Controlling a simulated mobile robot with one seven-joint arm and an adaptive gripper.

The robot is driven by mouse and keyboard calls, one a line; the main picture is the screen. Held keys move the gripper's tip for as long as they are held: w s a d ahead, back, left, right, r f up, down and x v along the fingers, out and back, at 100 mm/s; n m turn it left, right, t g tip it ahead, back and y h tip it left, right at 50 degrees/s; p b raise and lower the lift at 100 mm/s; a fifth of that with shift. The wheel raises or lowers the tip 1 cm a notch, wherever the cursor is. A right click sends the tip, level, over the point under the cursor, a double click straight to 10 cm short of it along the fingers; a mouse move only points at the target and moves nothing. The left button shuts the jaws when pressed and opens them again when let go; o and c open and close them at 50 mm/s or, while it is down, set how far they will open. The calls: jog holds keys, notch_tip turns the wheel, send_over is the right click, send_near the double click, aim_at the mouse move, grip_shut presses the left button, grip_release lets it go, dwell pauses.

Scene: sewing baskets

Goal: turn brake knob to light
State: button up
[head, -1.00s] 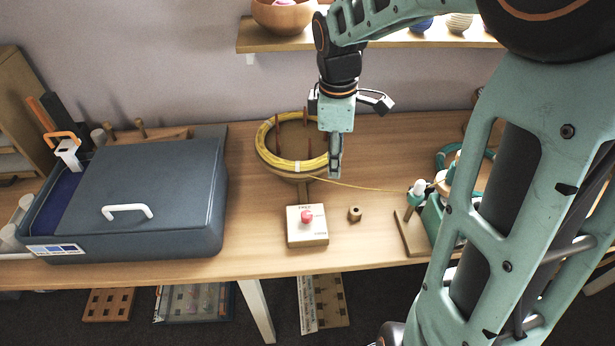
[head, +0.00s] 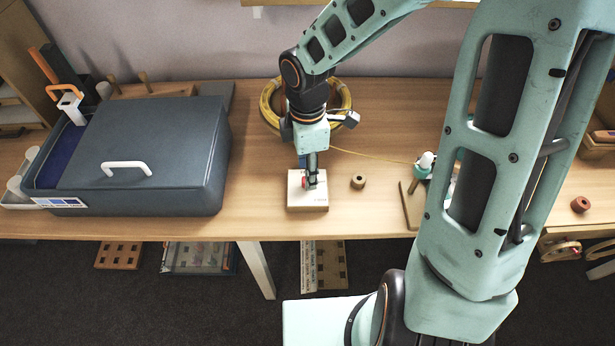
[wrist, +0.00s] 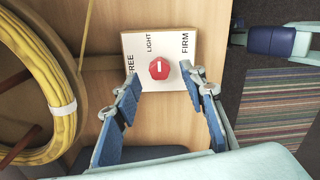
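The brake box (head: 309,203) is a pale block on the table, with a red knob (head: 304,183) on top. In the wrist view the box (wrist: 178,40) carries the labels FREE at left, LIGHT above the knob and FIRM at right. The knob (wrist: 159,68) has a white mark running up and down in the picture; I cannot tell which end is the pointer. My gripper (head: 311,184) is pointed down over the box. In the wrist view its blue fingers (wrist: 161,76) are spread on either side of the knob, with gaps to it.
A yellow hose coil on a round holder (wrist: 40,85) stands behind the box. A small wooden spool (head: 358,181) lies to its right, then a stand with a white-topped bottle (head: 425,164). A grey case (head: 155,150) is at left. The table's front edge is close.

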jog(key=shift+f, duration=1.3)
grip_shut()
